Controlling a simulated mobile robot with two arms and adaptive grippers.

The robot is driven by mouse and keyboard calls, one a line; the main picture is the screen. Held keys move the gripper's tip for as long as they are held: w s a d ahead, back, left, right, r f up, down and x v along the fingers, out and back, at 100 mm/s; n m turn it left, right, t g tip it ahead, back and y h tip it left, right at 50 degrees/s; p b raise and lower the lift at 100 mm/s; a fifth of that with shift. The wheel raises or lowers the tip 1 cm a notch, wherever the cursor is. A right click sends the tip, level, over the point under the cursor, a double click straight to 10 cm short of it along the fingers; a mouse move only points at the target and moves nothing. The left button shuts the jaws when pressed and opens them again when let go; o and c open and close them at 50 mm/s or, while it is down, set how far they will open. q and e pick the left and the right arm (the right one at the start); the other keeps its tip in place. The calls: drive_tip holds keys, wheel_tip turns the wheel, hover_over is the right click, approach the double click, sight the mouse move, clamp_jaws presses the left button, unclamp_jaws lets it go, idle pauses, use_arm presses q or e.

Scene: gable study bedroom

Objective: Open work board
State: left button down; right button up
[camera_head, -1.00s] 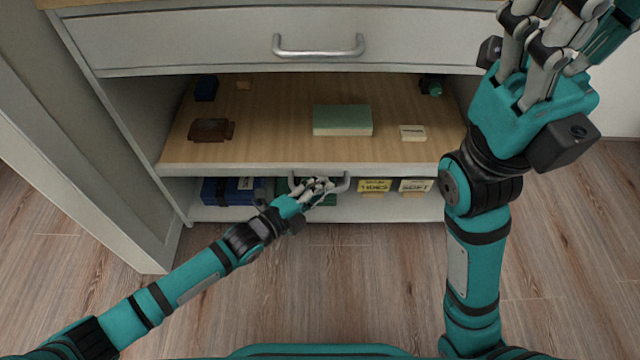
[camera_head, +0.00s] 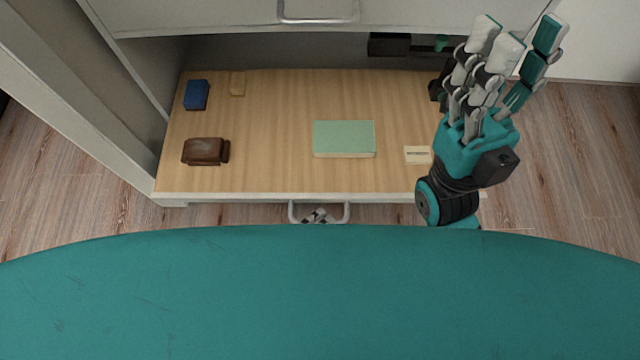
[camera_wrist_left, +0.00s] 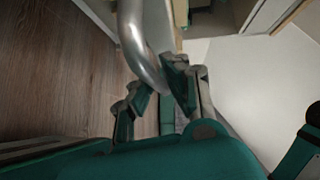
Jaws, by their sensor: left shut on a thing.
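The work board (camera_head: 270,110) is a pale wood panel that stands well out of the white cabinet, with small things lying on it. Its metal bar handle (camera_head: 347,212) is at the middle of the front edge. My left gripper (camera_head: 318,215) is shut on this handle; only its fingers show in the head view, as my teal body hides the arm. The handle (camera_wrist_left: 134,35) also shows in the left wrist view, beside the gripper's fingers (camera_wrist_left: 163,90). My right gripper (camera_head: 505,65) is open and empty, raised by the board's right side.
On the board are a green book (camera_head: 343,136), a blue box (camera_head: 196,94), a brown case (camera_head: 204,151), a small wooden block (camera_head: 237,84) and a small card (camera_head: 418,155). Above is a closed drawer with a handle (camera_head: 345,14). A pale panel stands at left.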

use_arm(q)
drive_tip(key=shift+s+f+p, duration=0.15)
drive_tip(key=shift+s+p, duration=0.05)
drive_tip(key=shift+s, duration=0.8)
drive_tip(key=shift+s+f+p, duration=0.1)
drive_tip(key=shift+s+p, duration=0.05)
drive_tip(key=shift+s, duration=0.85)
drive_tip(key=c, duration=1.4)
unclamp_jaws()
drive_tip(key=shift+w, duration=0.1)
drive_tip(key=shift+o, duration=0.2)
drive_tip(key=shift+r, duration=0.1)
drive_tip(key=v, duration=1.2)
